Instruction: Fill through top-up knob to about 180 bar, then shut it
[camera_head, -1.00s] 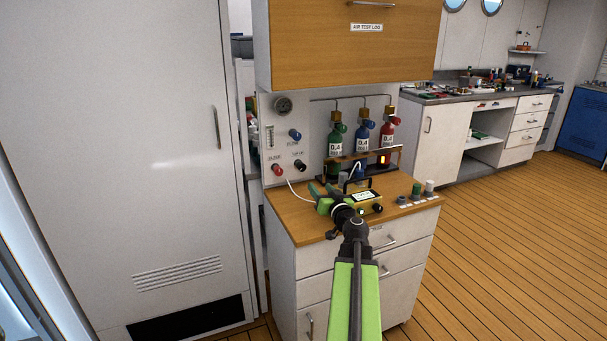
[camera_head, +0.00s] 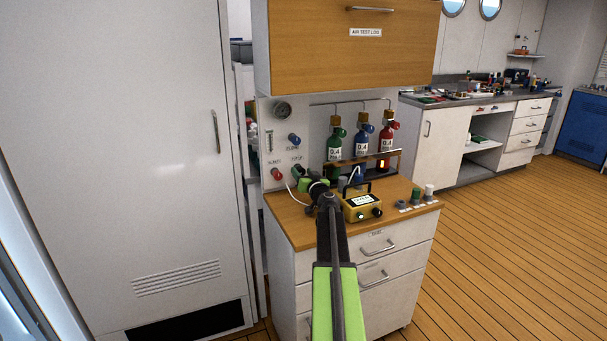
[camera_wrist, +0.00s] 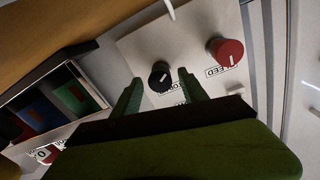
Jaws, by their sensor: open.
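The black knob (camera_wrist: 160,73) sits on the pale panel, with a white pointer line and a partly hidden label. My gripper (camera_head: 308,178) is at the lower part of the panel in the head view and largely hides that knob there. In the wrist view my open green fingers (camera_wrist: 159,80) have the black knob between their tips, with gaps on both sides; I cannot tell how deep they reach. The round gauge (camera_head: 282,110) is higher on the panel; its needle is too small to read.
A red knob (camera_wrist: 226,50), its label ending in "EED", is close beside the right finger. A blue knob (camera_head: 294,139) is above. A yellow box (camera_head: 361,207) with a handle stands on the counter (camera_head: 290,220). Green, blue and red bottles (camera_head: 362,146) stand to the right.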

